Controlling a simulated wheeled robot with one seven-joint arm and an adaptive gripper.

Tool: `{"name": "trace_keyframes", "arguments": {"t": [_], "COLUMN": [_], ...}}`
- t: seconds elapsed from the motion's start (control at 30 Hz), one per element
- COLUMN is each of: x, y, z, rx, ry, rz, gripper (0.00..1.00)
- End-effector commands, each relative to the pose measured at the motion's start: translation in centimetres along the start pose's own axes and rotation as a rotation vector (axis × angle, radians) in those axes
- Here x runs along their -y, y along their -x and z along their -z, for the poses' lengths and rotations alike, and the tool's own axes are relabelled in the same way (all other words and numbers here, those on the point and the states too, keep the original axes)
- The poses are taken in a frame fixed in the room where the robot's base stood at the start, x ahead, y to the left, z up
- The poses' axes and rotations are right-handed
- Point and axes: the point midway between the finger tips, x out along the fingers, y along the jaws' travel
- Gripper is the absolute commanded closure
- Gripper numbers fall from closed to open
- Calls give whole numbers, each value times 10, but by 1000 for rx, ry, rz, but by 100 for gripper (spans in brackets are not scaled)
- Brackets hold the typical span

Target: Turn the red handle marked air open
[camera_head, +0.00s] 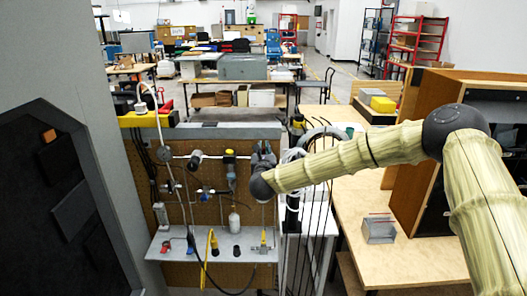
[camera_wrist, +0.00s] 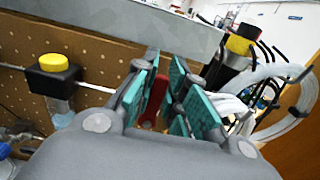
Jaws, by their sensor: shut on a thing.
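The red handle (camera_wrist: 155,98) stands between the teal finger pads of my gripper (camera_wrist: 165,92) in the wrist view. My gripper is shut on it, with pads on both sides. In the head view my gripper (camera_head: 262,158) is at the right part of the pegboard panel (camera_head: 207,213), and it hides the handle there. I cannot read any marking on the handle.
A yellow-capped fitting (camera_wrist: 54,64) sits on the pipe left of my gripper. White hoses (camera_wrist: 262,85) hang close on the right. A wooden table (camera_head: 400,262) stands right.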

Motion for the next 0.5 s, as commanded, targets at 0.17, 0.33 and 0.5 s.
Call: {"name": "trace_keyframes", "arguments": {"t": [0.17,0.33,0.5], "x": [-1,-4,-9], "y": [0,0,0], "z": [1,3,5], "rx": [1,2,3], "ry": [12,58,151], "rz": [0,-1,-1], "gripper": [100,100,100]}}
